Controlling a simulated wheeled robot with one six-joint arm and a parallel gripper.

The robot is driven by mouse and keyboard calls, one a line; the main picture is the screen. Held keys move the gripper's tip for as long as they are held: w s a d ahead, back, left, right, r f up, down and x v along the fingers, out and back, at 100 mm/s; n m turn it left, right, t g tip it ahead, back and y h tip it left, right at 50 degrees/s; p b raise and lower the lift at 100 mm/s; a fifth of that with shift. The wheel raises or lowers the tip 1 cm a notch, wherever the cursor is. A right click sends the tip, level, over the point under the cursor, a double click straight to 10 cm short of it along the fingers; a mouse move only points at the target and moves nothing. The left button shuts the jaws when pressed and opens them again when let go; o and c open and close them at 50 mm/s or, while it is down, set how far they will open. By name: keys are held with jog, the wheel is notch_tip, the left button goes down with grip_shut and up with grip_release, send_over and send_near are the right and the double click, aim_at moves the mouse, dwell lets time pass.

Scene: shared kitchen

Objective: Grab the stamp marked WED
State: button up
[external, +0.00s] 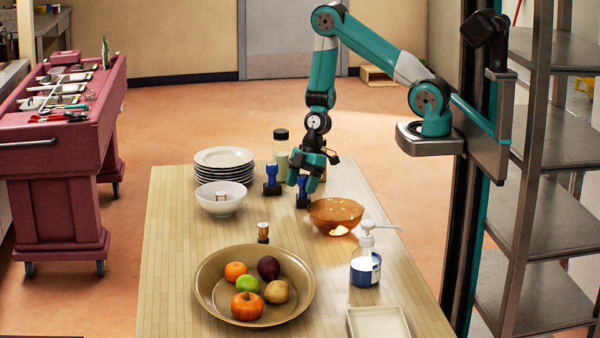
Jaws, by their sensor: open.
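A blue-handled stamp (302,192) with a dark base stands upright on the wooden table, directly below my gripper (303,181). My gripper points down and is open, its fingers at the height of this stamp's handle top; I cannot tell whether they touch it. A second blue-handled stamp (272,179) stands just to the left, in front of a jar. A small brown-topped stamp (263,232) with a dark base stands behind the fruit bowl. A similar brown-topped thing (221,197) shows at the white bowl. No WED marking is legible on any of them.
The table (170,285) also holds a plate stack (223,160), white bowl (212,207), jar (281,148), amber bowl (335,212) close right of my gripper, fruit bowl (210,294), pump bottle (365,268) and pale tray (378,322). Bare wood lies left of the fruit bowl.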

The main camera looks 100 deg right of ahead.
grip_shut()
jog(key=shift+r, duration=0.15)
